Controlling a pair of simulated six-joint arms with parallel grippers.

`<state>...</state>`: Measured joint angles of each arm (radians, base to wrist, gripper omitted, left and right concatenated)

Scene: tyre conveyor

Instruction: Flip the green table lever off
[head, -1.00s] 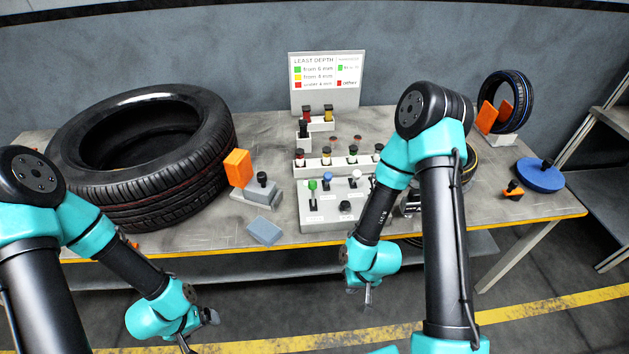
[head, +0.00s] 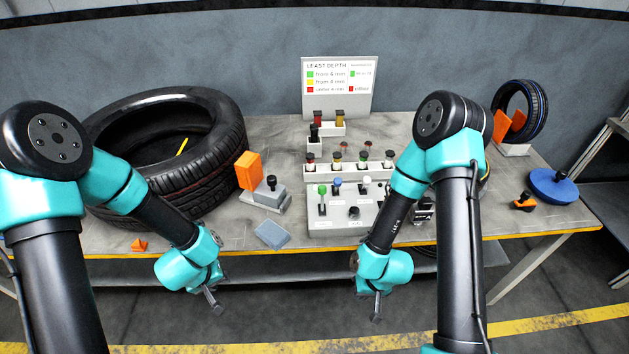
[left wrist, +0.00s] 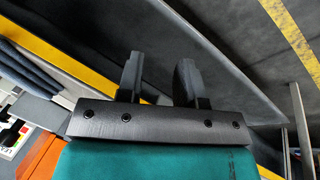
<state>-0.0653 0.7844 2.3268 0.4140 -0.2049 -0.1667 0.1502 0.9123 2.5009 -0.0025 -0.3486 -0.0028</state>
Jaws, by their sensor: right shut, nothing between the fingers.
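The green lever (head: 322,190) stands at the left of a grey control panel (head: 322,226) near the table's front edge. Its green knob is up, with a dark shaft below it. My left gripper (head: 215,303) hangs in front of the table, below and left of the panel, clear of the lever. In the left wrist view its two dark fingers (left wrist: 158,78) are apart with nothing between them. My right gripper (head: 376,310) is shut and empty, low in front of the table, right of the panel. The right arm covers part of the panel's right side.
A large tyre (head: 205,165) fills the table's left. A grey block (head: 272,235) lies left of the panel. Bare floor lies below the grippers.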

